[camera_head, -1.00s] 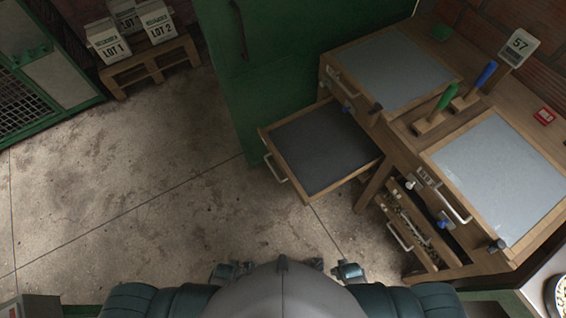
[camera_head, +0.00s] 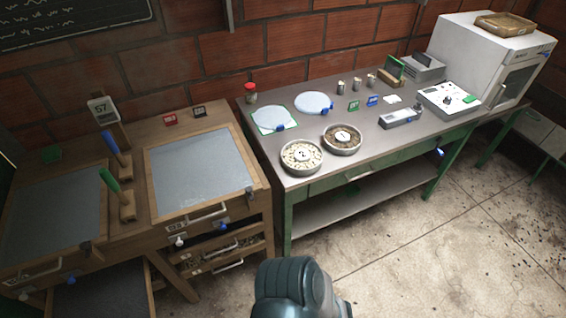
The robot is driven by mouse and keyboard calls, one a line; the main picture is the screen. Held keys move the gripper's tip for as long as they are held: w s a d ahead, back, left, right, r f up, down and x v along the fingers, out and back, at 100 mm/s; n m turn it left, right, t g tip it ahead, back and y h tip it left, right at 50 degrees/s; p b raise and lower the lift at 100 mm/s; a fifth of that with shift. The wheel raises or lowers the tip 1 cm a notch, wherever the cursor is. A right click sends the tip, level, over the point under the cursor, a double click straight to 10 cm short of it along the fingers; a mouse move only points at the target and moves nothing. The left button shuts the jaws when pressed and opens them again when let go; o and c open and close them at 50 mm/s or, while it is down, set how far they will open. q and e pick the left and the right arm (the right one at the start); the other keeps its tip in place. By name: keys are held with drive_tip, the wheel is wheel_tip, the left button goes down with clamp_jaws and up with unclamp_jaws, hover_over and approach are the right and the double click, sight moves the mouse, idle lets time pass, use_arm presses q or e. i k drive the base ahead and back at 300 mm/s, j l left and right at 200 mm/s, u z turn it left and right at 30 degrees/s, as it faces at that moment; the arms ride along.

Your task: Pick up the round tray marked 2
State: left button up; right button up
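The round tray marked 2 (camera_head: 287,164) stands near the front edge of the grey-topped table, filled with pale pieces around a white label. A second round tray (camera_head: 357,147) with brown contents and a white label, which seems to read 1, stands just behind it to the right. Neither of my grippers is in view. Only a dark rounded part of mine shows at the bottom centre, well short of the table.
Left of the table (camera_head: 330,172) is a wooden bench (camera_head: 255,175) with grey panels and drawers. Two pale discs (camera_head: 314,102) lie behind the trays. A scale-like device (camera_head: 399,118) and a white cabinet (camera_head: 470,50) are to the right. The floor in front is clear.

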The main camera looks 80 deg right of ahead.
sight(299, 157)
drive_tip(key=z, duration=2)
